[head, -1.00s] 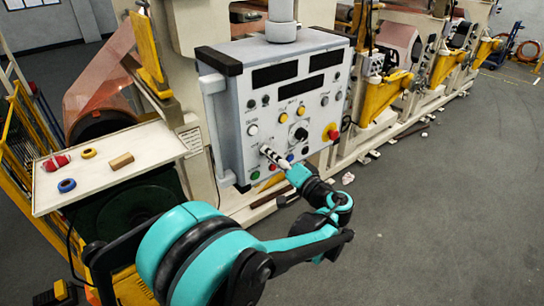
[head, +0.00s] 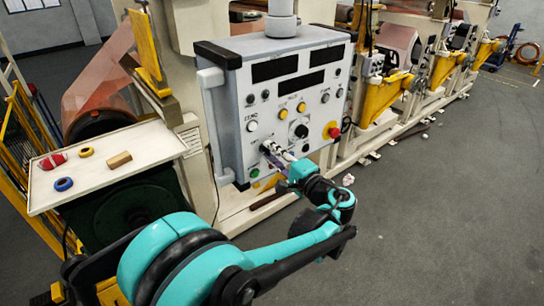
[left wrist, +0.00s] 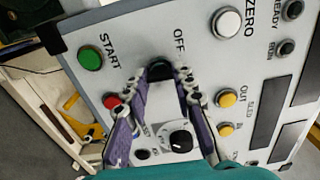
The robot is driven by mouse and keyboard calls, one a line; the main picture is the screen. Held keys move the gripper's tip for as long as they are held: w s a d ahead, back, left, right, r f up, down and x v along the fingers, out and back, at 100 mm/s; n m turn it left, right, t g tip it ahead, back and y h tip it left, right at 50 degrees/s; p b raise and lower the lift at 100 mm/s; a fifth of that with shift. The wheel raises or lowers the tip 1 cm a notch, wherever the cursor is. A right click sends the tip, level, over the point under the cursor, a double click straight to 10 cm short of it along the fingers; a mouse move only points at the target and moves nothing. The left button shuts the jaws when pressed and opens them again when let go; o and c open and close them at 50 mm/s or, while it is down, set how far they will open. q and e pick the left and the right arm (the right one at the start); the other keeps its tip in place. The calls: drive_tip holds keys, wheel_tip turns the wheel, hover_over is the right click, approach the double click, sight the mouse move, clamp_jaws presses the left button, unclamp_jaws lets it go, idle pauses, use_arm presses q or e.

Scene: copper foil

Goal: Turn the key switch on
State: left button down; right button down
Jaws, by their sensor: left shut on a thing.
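The grey control panel (head: 229,120) stands upright in front of the machine. In the left wrist view the dark key switch (left wrist: 159,70) sits on the panel's face beside the printed OFF label. My left gripper (head: 267,148) reaches up to the lower left part of the panel in the head view. In the left wrist view its two purple-padded fingers (left wrist: 162,82) stand on either side of the key switch, closed on it. The fingertips largely cover the switch in the head view, and its exact angle is hard to read. My right gripper is not in view.
Near the switch are a green START button (left wrist: 90,57), a red button (left wrist: 111,101), a white ZERO button (left wrist: 227,22) and a black knob (left wrist: 180,140). A red emergency button (head: 332,131) sits at the panel's right. A white tray (head: 110,185) with small items stands left.

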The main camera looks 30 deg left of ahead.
use_arm(q)
drive_tip(key=m+b, duration=0.1)
drive_tip(key=m, duration=0.4)
drive_tip(key=shift+f+m, duration=0.15)
drive_tip(key=shift+m, duration=0.15)
idle(0.4)
drive_tip(key=c, duration=1.2)
unclamp_jaws()
drive_tip(key=v, duration=1.2)
drive_tip(key=shift+s, duration=0.1)
